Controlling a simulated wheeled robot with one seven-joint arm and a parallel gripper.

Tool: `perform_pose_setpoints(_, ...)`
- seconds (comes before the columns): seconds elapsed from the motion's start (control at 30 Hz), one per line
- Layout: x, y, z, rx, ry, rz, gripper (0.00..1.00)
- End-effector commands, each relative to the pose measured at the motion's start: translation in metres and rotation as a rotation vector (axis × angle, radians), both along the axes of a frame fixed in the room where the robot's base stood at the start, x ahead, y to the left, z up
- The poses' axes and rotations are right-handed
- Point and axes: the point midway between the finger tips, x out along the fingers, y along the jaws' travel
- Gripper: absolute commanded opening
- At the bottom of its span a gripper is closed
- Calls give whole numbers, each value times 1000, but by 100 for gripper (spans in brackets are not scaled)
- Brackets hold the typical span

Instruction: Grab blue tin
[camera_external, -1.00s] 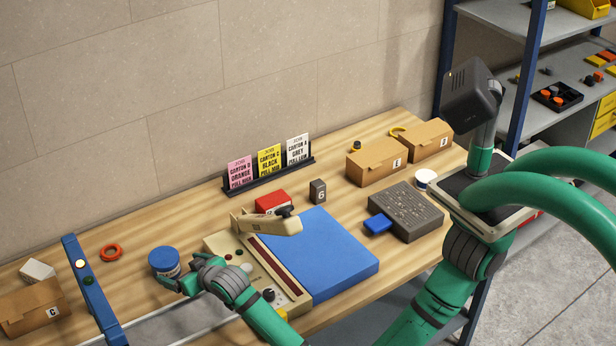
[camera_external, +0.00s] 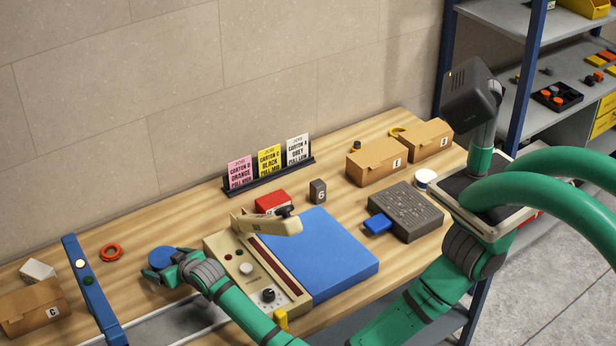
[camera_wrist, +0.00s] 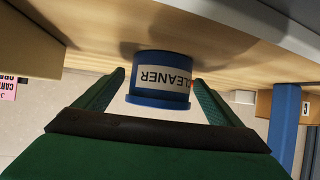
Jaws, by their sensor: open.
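The blue tin (camera_external: 162,257) stands on the wooden bench, left of the beige press, and is partly hidden by my gripper in the external view. In the wrist view the tin (camera_wrist: 160,80) has a white label reading "CLEANER" and appears upside down. My gripper (camera_external: 165,272) is low over the bench at the tin. In the wrist view my gripper (camera_wrist: 158,92) is open, with one finger on each side of the tin. A gap shows between the tin and the left finger; the right finger is very close, and I cannot tell whether it touches.
The beige press (camera_external: 240,262) with its blue pad (camera_external: 325,255) stands right of my gripper. A blue post (camera_external: 92,290) and carton C (camera_external: 35,305) are at the left. An orange ring (camera_external: 111,252) lies left of the tin on otherwise clear bench.

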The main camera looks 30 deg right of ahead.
Motion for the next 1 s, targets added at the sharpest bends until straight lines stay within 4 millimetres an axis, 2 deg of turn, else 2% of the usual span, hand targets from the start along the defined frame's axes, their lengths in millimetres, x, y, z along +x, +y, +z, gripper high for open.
perform_pose_setpoints(0.17,0,0,0,0,0,0,89)
perform_pose_setpoints(0.4,0,0,0,0,0,0,32)
perform_pose_setpoints(0.43,0,0,2,1,-3,0,28)
perform_pose_setpoints(0.77,0,0,8,2,-5,0,27)
perform_pose_setpoints(0.97,0,-1,36,1,-7,-2,27)
perform_pose_setpoints(1.0,-6,-5,43,0,-7,-2,27)
